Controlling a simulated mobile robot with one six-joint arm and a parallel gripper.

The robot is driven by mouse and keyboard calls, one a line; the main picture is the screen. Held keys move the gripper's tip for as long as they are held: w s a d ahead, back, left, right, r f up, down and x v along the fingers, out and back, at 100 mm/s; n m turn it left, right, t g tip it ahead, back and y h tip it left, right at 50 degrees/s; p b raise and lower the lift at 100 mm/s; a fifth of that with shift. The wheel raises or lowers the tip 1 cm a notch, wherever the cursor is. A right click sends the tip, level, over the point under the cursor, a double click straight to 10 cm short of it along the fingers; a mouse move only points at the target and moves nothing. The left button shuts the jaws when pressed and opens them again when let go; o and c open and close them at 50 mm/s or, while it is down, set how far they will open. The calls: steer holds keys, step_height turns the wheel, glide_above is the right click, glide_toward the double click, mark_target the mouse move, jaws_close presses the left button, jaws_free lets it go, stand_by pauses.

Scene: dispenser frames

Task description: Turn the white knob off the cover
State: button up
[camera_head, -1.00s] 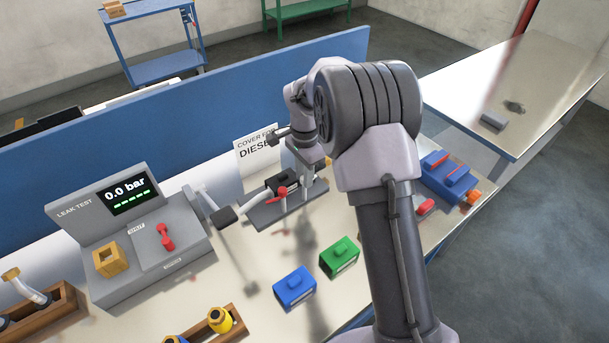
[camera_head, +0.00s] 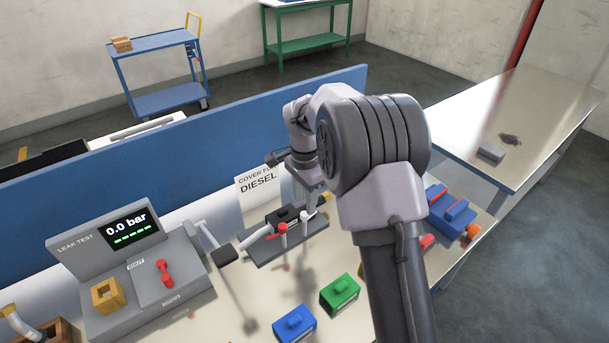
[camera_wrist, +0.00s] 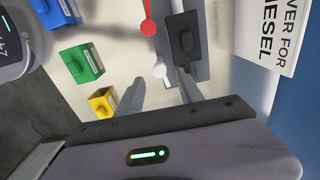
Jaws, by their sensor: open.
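The white knob (camera_wrist: 160,70) shows in the wrist view beside the black cover (camera_wrist: 185,40), with its stem pointing toward the cover's base plate. A red knob (camera_wrist: 148,27) sits further along the same side. My gripper (camera_wrist: 160,77) is open, its two fingers apart on either side of the white knob's line of sight; I cannot tell whether they touch it. In the head view the white knob (camera_head: 307,215) stands on the fixture right of the red knob (camera_head: 281,229) and black cover (camera_head: 285,213). My gripper (camera_head: 311,203) is just above and behind it, partly hidden by my arm.
A sign reading DIESEL (camera_head: 259,190) stands behind the fixture. A blue block (camera_head: 295,323) and a green block (camera_head: 340,294) lie in front. The leak test unit (camera_head: 150,275) is at left. Blue and red parts (camera_head: 450,208) lie at right beyond my arm.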

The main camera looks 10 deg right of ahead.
mark_target(305, 213)
step_height(305, 213, up, 12)
steer(key=p, duration=0.3)
steer(key=shift+r, duration=0.25)
